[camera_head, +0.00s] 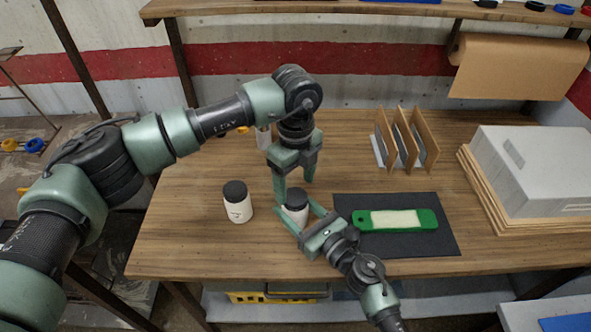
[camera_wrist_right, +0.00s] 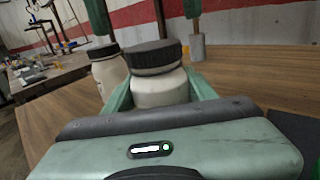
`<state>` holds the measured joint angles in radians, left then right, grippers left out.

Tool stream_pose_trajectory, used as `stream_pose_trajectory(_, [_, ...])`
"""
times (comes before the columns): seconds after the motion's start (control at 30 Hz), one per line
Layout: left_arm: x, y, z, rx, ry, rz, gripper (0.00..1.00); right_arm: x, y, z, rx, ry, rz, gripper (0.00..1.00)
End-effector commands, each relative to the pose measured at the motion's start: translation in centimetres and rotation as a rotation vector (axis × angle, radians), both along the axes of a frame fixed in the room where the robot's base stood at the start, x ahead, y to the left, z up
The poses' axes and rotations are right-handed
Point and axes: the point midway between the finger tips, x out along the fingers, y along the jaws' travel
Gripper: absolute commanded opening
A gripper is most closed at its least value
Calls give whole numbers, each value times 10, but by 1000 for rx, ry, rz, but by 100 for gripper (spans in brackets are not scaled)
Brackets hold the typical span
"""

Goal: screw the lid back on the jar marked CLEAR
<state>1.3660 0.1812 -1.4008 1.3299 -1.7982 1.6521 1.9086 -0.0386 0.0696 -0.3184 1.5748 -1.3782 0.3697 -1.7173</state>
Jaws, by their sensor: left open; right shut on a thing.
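A white jar (camera_head: 297,214) with a black lid (camera_head: 296,195) on top stands upright near the front of the wooden table. My right gripper (camera_head: 308,215) is shut around its body. In the right wrist view the jar (camera_wrist_right: 160,90) sits between my fingers, and its black lid (camera_wrist_right: 153,57) rests on it; I cannot tell how tightly it is seated. No marking on this jar is legible. My left gripper (camera_head: 294,187) points down, open, just above the lid, with its fingers apart. A second white jar (camera_head: 238,210) with a black lid stands to the left; its label is too small to read.
A dark mat (camera_head: 400,244) with a green-framed object (camera_head: 394,220) lies to the right. A rack with brown panels (camera_head: 404,140) and a grey box (camera_head: 530,165) on boards stand farther right. A pale cylinder (camera_head: 263,138) stands behind my left gripper. The table's left front is clear.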

Motion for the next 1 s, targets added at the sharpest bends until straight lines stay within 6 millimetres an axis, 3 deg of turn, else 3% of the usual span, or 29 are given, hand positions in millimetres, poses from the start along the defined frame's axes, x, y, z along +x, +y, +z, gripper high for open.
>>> stream_pose_trajectory(0.23, [0,0,-28,0,0,0,69,0,0,0,1,-1,0,0])
stream_pose_trajectory(0.6, [0,0,-32,-1,-1,-1,69,0,0,0,1,-1,0,0])
stream_pose_trajectory(0.83, [0,0,-32,-1,-1,-1,5,0,0,0,0,0,0,0])
stream_pose_trajectory(1.0, [0,0,-32,0,-1,-68,2,0,0,0,0,0,0,0])
